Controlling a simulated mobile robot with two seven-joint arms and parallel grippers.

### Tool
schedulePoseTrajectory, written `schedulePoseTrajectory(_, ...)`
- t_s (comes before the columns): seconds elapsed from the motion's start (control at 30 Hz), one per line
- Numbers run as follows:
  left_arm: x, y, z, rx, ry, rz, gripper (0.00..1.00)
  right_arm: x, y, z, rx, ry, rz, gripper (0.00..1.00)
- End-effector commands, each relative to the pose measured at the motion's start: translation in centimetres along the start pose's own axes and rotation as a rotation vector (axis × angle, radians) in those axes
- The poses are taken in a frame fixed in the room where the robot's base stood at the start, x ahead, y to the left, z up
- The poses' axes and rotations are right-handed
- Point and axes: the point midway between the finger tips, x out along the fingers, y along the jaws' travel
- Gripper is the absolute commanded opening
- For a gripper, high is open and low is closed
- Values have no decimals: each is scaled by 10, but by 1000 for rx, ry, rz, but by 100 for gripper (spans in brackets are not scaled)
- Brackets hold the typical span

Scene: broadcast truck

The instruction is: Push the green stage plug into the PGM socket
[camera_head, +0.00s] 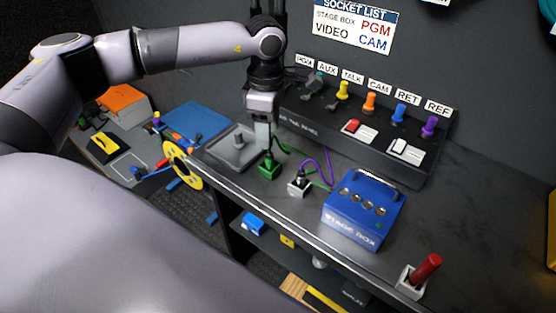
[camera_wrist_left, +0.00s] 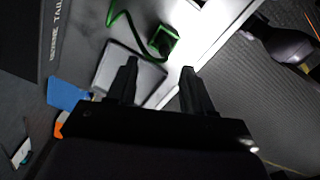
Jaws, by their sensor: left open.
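The green stage plug (camera_head: 269,169) stands on the desk, with a green cable trailing from it. It also shows in the left wrist view (camera_wrist_left: 163,40), ahead of the fingertips. My left gripper (camera_head: 263,145) points down just above and behind the plug in the head view. In the left wrist view its two fingers (camera_wrist_left: 158,75) are apart with nothing between them. The PGM label (camera_head: 304,60) is at the left end of the sloped socket panel (camera_head: 300,108). The socket under it is partly hidden by my arm and cannot be made out clearly. My right gripper is out of view.
Yellow (camera_head: 342,89), orange (camera_head: 369,102), blue (camera_head: 398,114) and purple (camera_head: 429,126) plugs stand along the panel. A grey tray (camera_head: 238,148) lies left of the green plug.

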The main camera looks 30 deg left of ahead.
Motion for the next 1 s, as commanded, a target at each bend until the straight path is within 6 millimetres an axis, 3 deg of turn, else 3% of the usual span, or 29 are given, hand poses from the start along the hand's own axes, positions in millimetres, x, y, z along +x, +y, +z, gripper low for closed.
schedulePoseTrajectory(0.43, 58, -5, 5, -1, -2, -3, 51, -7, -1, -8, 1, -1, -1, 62)
schedulePoseTrajectory(0.77, 66, -5, 5, 0, -4, -1, 51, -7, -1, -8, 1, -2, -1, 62)
schedulePoseTrajectory(0.9, 66, -5, 5, 0, -4, -1, 6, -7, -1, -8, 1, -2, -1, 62)
schedulePoseTrajectory(0.93, 66, -5, 5, 0, -4, -1, 0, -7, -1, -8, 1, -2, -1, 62)
schedulePoseTrajectory(1.0, 66, -5, 5, 0, -4, -1, 0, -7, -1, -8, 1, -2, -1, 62)
